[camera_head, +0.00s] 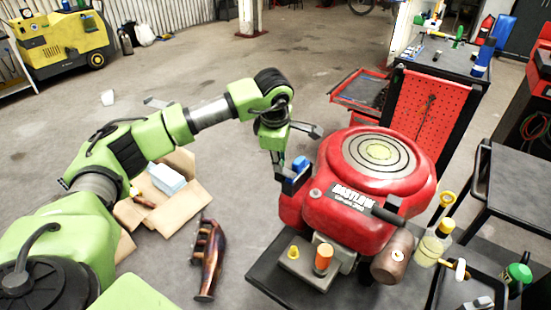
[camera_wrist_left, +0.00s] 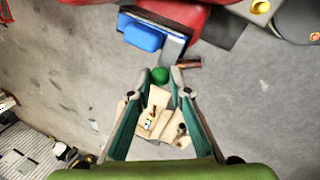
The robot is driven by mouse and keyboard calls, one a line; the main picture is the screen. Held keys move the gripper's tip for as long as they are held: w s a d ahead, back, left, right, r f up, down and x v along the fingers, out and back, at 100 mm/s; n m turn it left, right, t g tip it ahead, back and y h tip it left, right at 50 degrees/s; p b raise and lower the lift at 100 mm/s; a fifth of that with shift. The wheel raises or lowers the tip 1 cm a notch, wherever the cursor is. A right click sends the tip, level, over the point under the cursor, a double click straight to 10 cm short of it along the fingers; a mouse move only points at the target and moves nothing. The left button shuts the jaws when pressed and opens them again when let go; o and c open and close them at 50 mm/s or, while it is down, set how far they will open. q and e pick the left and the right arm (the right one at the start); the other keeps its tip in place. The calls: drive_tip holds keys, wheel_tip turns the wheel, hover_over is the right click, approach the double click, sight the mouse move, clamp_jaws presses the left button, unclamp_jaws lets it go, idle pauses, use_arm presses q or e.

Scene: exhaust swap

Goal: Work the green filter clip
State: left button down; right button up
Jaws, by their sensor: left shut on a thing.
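The green filter clip (camera_wrist_left: 160,75) shows as a small rounded green piece between the fingertips of my left gripper (camera_wrist_left: 160,82) in the left wrist view. The gripper is shut on it. In the head view my left gripper (camera_head: 280,160) points down at the left side of the red engine (camera_head: 350,205), beside a dark filter housing with a blue part (camera_head: 300,163). The blue part (camera_wrist_left: 143,36) lies just beyond the fingertips in the wrist view. The clip is hidden in the head view, and I cannot tell whether it still touches the housing. My right gripper is not in view.
The engine stands on a dark bench (camera_head: 262,272) with an orange-capped part (camera_head: 323,258) at its front. A rusty exhaust manifold (camera_head: 208,258) and an opened cardboard box (camera_head: 180,205) lie on the floor. A red tool cart (camera_head: 428,105) stands behind. Floor at left is mostly free.

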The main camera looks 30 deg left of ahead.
use_arm(q)
drive_tip(key=c, duration=1.9)
unclamp_jaws()
drive_tip(key=shift+d, duration=0.35)
drive_tip(key=shift+r, duration=0.25)
drive_tip(key=v, duration=1.1)
drive_tip(key=shift+s+d+r, duration=0.1)
drive_tip(key=shift+s+r, duration=0.15)
drive_tip(key=shift+f, duration=0.1)
